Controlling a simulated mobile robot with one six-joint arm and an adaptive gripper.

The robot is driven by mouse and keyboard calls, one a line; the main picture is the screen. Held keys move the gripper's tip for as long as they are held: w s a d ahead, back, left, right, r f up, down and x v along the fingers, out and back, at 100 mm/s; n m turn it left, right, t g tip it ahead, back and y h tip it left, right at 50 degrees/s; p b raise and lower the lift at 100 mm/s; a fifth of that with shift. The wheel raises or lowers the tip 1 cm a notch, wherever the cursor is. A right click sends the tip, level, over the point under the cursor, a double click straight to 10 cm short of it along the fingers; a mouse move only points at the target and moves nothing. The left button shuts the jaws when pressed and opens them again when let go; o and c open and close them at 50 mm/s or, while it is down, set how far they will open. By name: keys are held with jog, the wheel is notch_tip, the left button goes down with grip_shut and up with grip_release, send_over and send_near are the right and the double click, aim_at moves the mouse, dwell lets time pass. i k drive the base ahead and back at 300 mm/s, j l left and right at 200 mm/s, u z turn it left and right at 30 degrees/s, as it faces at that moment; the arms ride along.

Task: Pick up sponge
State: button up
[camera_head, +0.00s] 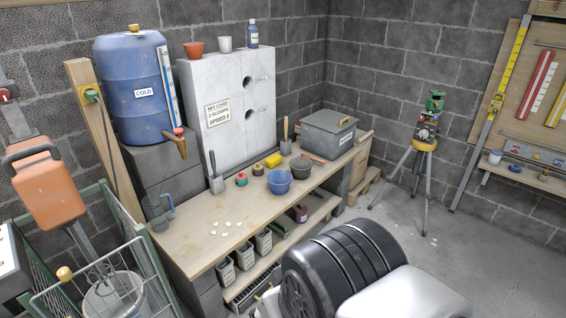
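The likely sponge is a small yellow block (273,160) lying on the wooden workbench (205,240), toward its back edge near the grey-white panel. It is in plain view with nothing in front of it. My gripper is not seen; large dark and pale rounded parts that look like my own arm fill the lower right foreground, well apart from the yellow block.
A dark bowl (302,169) and a grey lidded box (327,134) stand right of the yellow block. A trowel (215,173) and a blue barrel (133,90) are to the left. Small white pieces (227,224) lie on the bench front. A tripod (424,160) stands on open floor.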

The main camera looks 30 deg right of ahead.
aim_at(274, 161)
jog(key=z, duration=0.75)
jog(key=i+l+u, duration=0.15)
jog(key=i+l, duration=0.25)
jog(key=i, duration=0.3)
jog(key=i+l+u, duration=0.2)
jog(key=i+l, duration=0.3)
jog(key=i, duration=0.15)
jog(key=i+l+u, duration=0.15)
jog(key=i+l, duration=0.45)
jog(key=i+l+u, duration=0.2)
jog(key=i+l, duration=0.4)
jog(key=i+l+u, duration=0.15)
jog(key=i+l, duration=0.4)
jog(key=l, duration=0.3)
